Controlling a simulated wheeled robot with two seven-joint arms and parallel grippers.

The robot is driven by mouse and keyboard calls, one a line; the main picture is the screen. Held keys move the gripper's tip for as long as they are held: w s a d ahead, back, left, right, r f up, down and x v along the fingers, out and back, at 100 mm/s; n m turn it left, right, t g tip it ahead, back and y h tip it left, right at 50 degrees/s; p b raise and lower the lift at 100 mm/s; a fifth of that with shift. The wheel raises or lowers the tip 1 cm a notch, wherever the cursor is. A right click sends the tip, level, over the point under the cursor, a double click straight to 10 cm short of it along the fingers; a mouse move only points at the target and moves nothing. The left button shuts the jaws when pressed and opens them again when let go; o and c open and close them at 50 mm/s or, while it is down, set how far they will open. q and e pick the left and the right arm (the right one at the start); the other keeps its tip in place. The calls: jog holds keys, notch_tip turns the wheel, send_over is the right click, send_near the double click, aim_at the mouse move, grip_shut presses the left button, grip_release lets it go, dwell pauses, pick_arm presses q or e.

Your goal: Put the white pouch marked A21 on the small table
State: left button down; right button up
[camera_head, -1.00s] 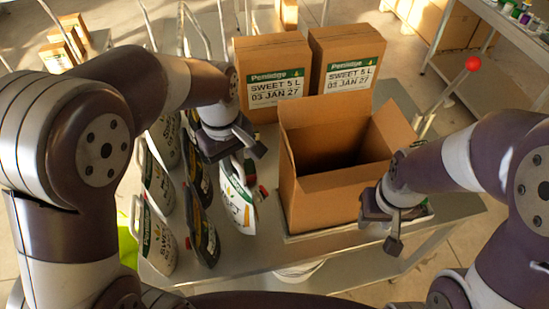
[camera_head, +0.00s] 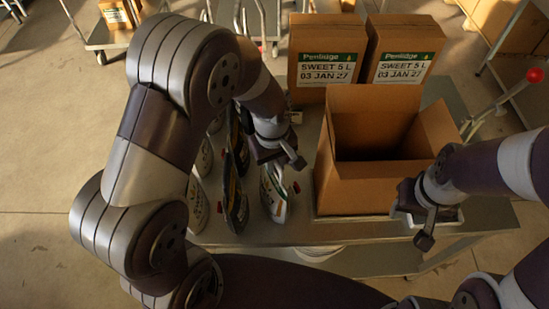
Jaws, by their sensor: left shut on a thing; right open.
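My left gripper (camera_head: 283,160) points down at the metal table and is shut on the top of a white pouch (camera_head: 276,202) with a dark and yellow print. The pouch hangs nearly edge-on below the fingers. No A21 mark is readable, and I cannot tell whether its bottom touches the table. A dark pouch (camera_head: 236,196) stands just left of it. My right gripper (camera_head: 428,222) is open beside the right front of the cardboard box. I cannot identify a separate small table in this view.
An open cardboard box (camera_head: 360,190) stands on the metal table (camera_head: 300,233), with two closed Pennidge cartons (camera_head: 325,62) behind it. More white pouches (camera_head: 198,205) are partly hidden by my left arm. A red-knobbed lever (camera_head: 536,75) rises at right. Open floor lies at left.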

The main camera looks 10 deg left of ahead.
pick_arm(q)
jog(key=c, duration=1.5)
grip_release()
jog(key=shift+f, duration=0.1)
jog(key=o, duration=0.4)
jog(key=shift+r, duration=0.35)
jog(key=r+b, duration=0.1)
jog(key=r, duration=1)
jog(key=shift+s+a+b, duration=0.15)
jog(key=shift+s+b, duration=0.05)
jog(key=shift+b, duration=0.15)
jog(key=shift+r, duration=0.35)
